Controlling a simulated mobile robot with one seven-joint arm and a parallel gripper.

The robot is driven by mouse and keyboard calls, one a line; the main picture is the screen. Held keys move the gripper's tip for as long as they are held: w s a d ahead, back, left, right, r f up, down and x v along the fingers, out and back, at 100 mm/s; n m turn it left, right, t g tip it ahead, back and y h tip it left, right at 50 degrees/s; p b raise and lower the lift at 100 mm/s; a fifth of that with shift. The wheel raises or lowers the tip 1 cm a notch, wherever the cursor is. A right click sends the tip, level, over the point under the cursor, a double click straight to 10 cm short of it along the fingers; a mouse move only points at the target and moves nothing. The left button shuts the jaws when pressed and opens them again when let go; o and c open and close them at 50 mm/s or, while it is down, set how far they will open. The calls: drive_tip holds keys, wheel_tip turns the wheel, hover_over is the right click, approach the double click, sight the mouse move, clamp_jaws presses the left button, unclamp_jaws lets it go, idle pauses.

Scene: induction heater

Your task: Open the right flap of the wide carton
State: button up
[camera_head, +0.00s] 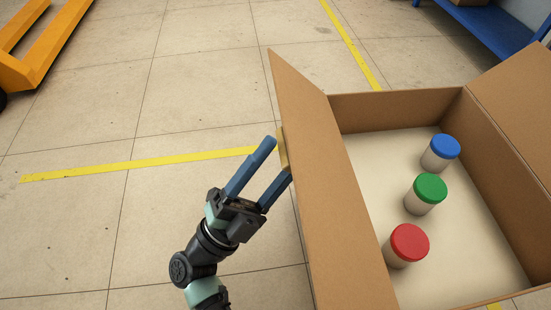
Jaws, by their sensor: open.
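The wide carton (395,106) is brown, stands on the floor and is open at the top. Its flap on the picture's left (325,190) stands up, tilted outward. Its flap on the picture's right (513,105) is also up and leans outward, cut off by the frame edge. My gripper (279,155) is open at the outer side of the left flap. A small tan tab (283,146) shows on that flap's outer side, near and partly behind my fingertips. I cannot tell whether the fingers touch the tab or flap.
Jars with a blue lid (446,147), green lid (431,187) and red lid (410,242) stand inside the carton. An orange pallet-truck-like frame (50,45) is at upper left, a blue rack (485,22) at upper right. The tiled floor left of the carton is clear.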

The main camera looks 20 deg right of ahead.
drive_tip(key=shift+c, duration=0.2)
clamp_jaws()
idle(1.1)
